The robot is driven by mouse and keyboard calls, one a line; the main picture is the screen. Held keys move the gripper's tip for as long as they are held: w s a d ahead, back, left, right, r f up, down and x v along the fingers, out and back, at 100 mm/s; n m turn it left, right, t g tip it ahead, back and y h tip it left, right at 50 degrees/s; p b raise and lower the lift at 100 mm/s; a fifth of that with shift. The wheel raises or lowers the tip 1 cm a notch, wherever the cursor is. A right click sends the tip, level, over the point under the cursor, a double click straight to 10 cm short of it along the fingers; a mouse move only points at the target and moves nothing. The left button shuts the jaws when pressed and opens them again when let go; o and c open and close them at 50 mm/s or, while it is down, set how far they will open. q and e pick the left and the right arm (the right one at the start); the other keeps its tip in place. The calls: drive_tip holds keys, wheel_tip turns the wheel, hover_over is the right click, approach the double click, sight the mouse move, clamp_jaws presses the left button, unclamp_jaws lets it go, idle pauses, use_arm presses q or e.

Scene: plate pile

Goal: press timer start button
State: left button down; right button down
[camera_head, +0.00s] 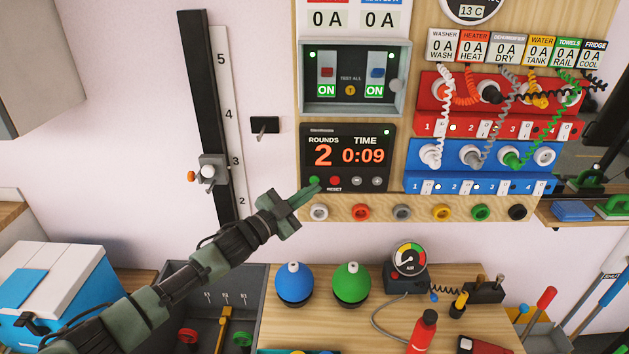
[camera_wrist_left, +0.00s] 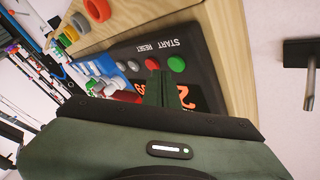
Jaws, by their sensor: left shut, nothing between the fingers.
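The black timer (camera_head: 348,170) is on the wooden wall board, with orange figures reading rounds 2 and time 0:09. Its green start button (camera_head: 314,181) is at the lower left, beside the red reset button (camera_head: 335,181). My left gripper (camera_head: 317,189) is shut and empty, its fingertips at the timer's lower left edge by the green button. In the left wrist view the timer appears upside down. There the fingertips (camera_wrist_left: 160,74) appear between the green start button (camera_wrist_left: 176,64) and red reset button (camera_wrist_left: 152,65). Whether they touch either, I cannot tell. My right gripper is not in view.
A row of coloured round knobs (camera_head: 401,212) runs just below the timer. A grey-framed switch box (camera_head: 355,78) is above it. Red (camera_head: 428,91) and blue (camera_head: 423,175) socket strips with coiled cords are to the right. A bench (camera_head: 386,318) with blue and green domes stands below.

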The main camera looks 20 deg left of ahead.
use_arm(q)
drive_tip(key=s+p, duration=0.1)
drive_tip(key=s, duration=0.1)
drive_tip(key=s+d+p, duration=0.1)
drive_tip(key=s, duration=0.1)
drive_tip(key=shift+s+d, duration=0.2)
drive_tip(key=shift+s, duration=0.2)
idle(0.4)
